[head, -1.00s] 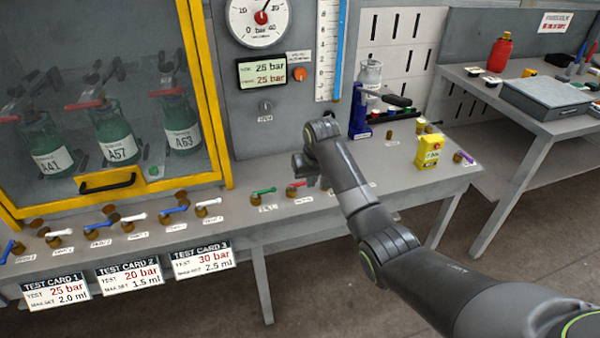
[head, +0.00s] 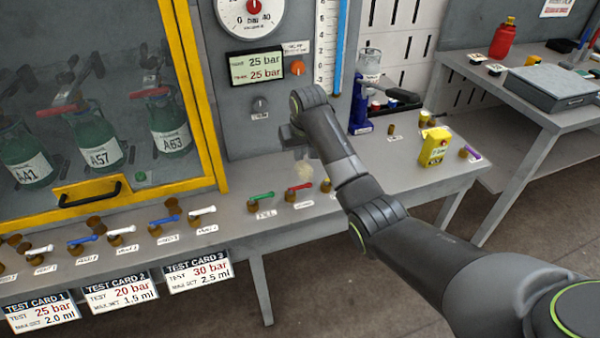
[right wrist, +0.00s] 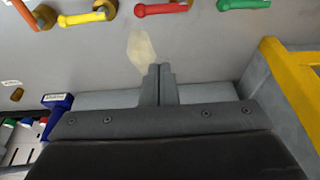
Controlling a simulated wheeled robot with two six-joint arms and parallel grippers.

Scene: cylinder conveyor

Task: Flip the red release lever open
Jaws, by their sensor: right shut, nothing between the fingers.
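The red lever (head: 302,187) sits on a brass valve on the bench top, its handle pointing right in the head view, parallel to the green lever (head: 262,197). A pale, hazy patch (head: 304,170) shows between the gripper and the red lever. My left gripper is out of view.
A yellow lever (right wrist: 88,17) stands beside the red one in the right wrist view. The gauge panel (head: 235,125) rises behind the bench. A blue stand (head: 359,110) and a yellow box (head: 434,147) are to the right. The yellow-framed cabinet (head: 210,172) is to the left.

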